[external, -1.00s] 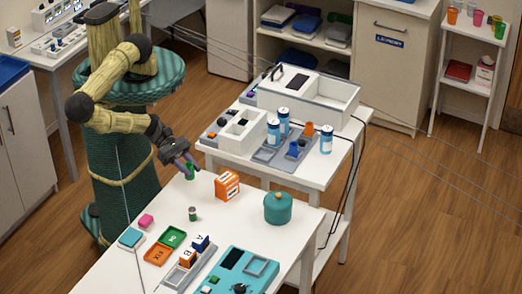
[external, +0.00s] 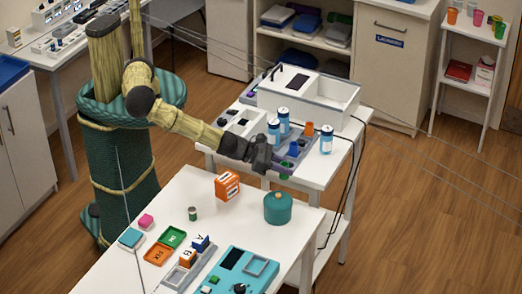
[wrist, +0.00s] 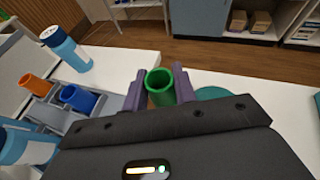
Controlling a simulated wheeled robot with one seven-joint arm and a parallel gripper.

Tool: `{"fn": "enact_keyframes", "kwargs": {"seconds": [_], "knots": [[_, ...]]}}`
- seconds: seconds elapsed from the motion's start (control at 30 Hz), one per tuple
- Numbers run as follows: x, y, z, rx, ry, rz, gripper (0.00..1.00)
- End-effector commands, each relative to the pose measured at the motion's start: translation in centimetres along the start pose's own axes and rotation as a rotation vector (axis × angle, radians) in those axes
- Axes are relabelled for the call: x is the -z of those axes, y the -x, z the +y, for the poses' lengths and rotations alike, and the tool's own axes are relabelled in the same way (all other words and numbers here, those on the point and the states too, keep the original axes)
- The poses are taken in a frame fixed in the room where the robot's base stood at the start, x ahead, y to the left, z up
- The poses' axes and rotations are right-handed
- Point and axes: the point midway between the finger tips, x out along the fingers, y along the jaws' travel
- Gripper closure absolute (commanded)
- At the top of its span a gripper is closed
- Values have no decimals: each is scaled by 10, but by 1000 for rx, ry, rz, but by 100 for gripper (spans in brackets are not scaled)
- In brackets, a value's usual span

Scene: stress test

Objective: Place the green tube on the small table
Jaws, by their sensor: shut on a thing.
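The green tube (external: 285,170) is gripped between the purple fingers of my gripper (external: 284,163), above or just beyond the near edge of the small white table (external: 320,178). In the wrist view, the tube's round open top (wrist: 160,76) faces the camera, between the two fingers of my gripper (wrist: 159,88). The tube's lower part is partly hidden. The table's white top (wrist: 112,68) shows beyond and left of the tube. I cannot tell the tube's height over the table.
The near table (external: 205,205) holds a teal canister (external: 278,209) and an orange box (external: 227,186). The small table's right front corner looks clear.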

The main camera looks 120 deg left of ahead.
Motion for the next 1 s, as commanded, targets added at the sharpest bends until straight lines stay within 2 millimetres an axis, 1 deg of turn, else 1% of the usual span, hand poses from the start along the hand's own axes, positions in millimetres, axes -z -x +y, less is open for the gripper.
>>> {"fn": "enact_keyframes", "kwargs": {"seconds": [0.03, 0.1, 0.2, 0.3, 0.4, 0.5, 0.77, 0.87, 1.0], "knots": [[-13, -17, 8, -24, 16, -6, 94], [-36, -34, 21, -59, 32, -8, 94], [-67, -53, 40, -104, 48, -9, 94], [-89, -64, 55, -136, 60, -8, 94], [-103, -68, 64, -154, 65, -7, 94], [-107, -69, 67, -161, 66, -6, 94], [-106, -69, 67, -160, 65, -5, 94], [-99, -72, 67, -161, 64, -3, 94], [-77, -81, 68, -162, 63, -3, 94]]}}
